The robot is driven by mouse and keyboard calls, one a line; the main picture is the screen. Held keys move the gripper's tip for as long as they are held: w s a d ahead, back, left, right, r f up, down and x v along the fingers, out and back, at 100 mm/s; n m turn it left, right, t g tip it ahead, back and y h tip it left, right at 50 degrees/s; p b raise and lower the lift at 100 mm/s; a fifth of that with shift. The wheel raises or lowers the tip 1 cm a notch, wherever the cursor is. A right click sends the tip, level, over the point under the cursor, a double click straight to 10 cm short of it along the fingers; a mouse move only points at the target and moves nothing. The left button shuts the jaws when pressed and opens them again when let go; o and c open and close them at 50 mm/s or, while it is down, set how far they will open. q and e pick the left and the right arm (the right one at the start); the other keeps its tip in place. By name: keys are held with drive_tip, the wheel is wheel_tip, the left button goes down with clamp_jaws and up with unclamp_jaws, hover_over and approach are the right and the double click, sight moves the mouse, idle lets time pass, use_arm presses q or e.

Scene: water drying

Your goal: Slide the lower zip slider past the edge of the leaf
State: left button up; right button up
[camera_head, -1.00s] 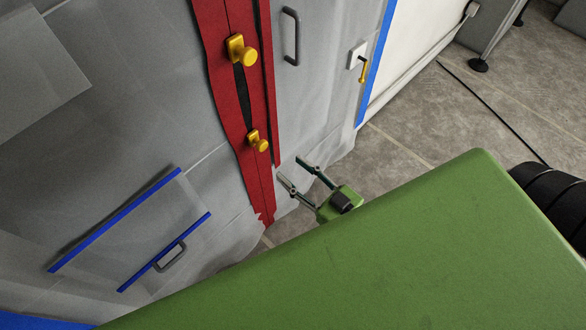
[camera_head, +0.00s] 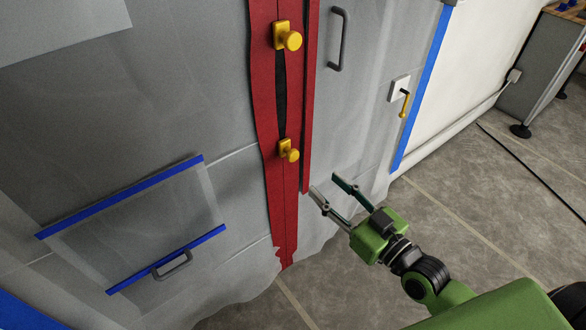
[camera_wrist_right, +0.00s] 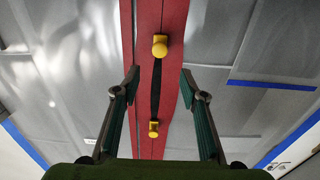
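The lower zip slider (camera_head: 289,151) is a yellow knob on a red zip band (camera_head: 284,225) in a grey plastic sheet wall. The upper slider (camera_head: 287,37) is a larger-looking yellow knob above it, and a dark slit shows between them. My right gripper (camera_head: 335,186) is open and empty, to the right of and below the lower slider, apart from it. In the right wrist view, which looks upside down, the open fingers (camera_wrist_right: 159,85) frame the band; the lower slider (camera_wrist_right: 160,46) lies beyond them. I cannot tell which part is the leaf. My left gripper is not in view.
A narrow red strip (camera_head: 307,100) hangs beside the band. A grey handle (camera_head: 339,40) and a yellow lever (camera_head: 404,103) are to the right. A blue-edged flap (camera_head: 130,225) is at lower left. Open floor (camera_head: 445,215) lies at right.

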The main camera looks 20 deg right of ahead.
sight(295, 157)
drive_tip(key=x, duration=1.3)
drive_tip(key=shift+w, duration=0.4)
drive_tip(key=shift+f, duration=0.1)
clamp_jaws()
